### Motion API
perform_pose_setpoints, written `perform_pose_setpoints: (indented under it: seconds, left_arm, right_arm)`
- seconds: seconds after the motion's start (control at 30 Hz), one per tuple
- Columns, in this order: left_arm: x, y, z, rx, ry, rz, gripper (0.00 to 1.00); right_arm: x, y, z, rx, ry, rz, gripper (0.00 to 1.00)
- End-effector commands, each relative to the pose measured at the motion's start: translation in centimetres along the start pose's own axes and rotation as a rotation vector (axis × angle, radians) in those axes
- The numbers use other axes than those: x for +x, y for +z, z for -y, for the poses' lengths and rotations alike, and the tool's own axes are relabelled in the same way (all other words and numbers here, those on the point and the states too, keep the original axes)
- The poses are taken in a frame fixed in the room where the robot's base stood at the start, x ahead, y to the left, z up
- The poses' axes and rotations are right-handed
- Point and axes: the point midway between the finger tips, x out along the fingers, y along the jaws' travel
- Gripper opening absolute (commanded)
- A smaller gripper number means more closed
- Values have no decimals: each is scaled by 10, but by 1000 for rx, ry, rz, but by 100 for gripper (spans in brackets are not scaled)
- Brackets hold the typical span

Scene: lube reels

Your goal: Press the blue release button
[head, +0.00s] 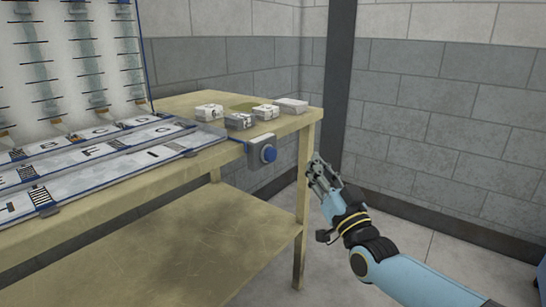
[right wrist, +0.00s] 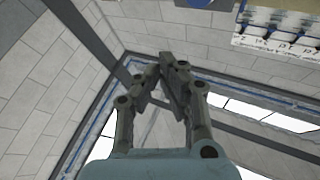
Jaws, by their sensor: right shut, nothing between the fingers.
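My right gripper (head: 318,162) is to the right of the button, beside the table's right front leg, and apart from the button. Its fingers are shut and empty; in the right wrist view the fingertips (right wrist: 172,62) meet in front of the wall. My left gripper is not in view.
The wooden table (head: 180,175) bears a lettered metal tray (head: 95,165) and small labelled blocks (head: 240,121). A tall white panel (head: 75,60) with tubes stands at the back left. A dark post (head: 338,80) stands in the grey brick wall behind. Floor right of the table is clear.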

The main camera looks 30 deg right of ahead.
Motion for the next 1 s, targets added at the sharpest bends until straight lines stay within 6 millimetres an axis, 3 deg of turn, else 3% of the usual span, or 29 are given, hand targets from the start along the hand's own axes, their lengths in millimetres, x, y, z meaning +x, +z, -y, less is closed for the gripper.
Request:
perform_pose_setpoints:
  seconds: [0.53,1.0]
  left_arm:
    - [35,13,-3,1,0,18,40]
    - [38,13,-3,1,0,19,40]
  right_arm:
    - [54,32,29,1,1,-1,0]
    - [64,35,35,0,0,0,0]
